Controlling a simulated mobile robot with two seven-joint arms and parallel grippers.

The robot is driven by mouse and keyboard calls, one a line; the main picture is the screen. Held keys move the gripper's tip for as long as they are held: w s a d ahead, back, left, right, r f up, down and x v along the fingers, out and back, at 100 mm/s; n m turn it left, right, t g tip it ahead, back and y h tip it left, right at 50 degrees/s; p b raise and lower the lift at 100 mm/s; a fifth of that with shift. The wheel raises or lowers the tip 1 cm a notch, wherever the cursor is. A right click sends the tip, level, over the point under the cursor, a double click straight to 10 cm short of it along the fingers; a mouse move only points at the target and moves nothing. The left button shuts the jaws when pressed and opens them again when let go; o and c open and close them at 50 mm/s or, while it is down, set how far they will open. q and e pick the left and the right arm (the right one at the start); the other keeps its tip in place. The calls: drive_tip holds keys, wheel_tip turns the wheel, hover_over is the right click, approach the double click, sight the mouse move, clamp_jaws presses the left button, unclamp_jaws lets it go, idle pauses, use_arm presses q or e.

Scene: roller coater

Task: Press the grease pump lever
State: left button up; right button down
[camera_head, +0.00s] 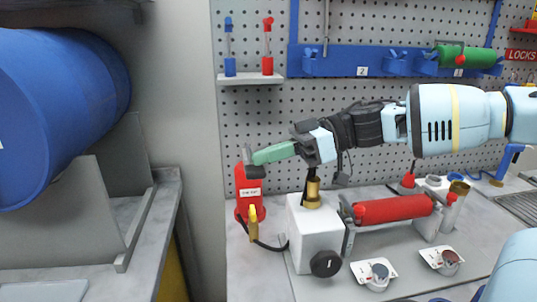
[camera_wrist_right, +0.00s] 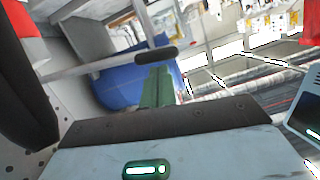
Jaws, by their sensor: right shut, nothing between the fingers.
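The grease pump appears to be the red upright unit (camera_head: 248,207) with a white label, standing at the left end of the workbench. A black lever end (camera_head: 255,172) sticks out near its top. In the right wrist view a black grip on a grey rod (camera_wrist_right: 155,54) lies just beyond the fingertips. My right gripper (camera_head: 257,157) has green fingers, shut and empty, reaching left with the tips right at the top of the pump, by the black lever end. I cannot tell whether they touch. The fingers also show in the right wrist view (camera_wrist_right: 156,84). My left gripper is out of view.
A white block with a brass fitting (camera_head: 312,192) and a red roller (camera_head: 392,209) sit to the right under my right arm. A brass-coloured nozzle (camera_head: 253,222) hangs at the pump's front. A pegboard (camera_head: 265,120) stands behind. A big blue drum (camera_head: 60,110) is at left.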

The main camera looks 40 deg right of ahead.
drive_tip(key=shift+s+f+n, duration=0.15)
drive_tip(key=shift+f+n, duration=0.15)
drive_tip(key=shift+f, duration=0.2)
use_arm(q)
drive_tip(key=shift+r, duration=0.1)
use_arm(e)
drive_tip(key=f, duration=0.3)
drive_tip(key=shift+s+a+f, duration=0.2)
drive_tip(key=shift+s+f, duration=0.05)
drive_tip(key=shift+r, duration=0.1)
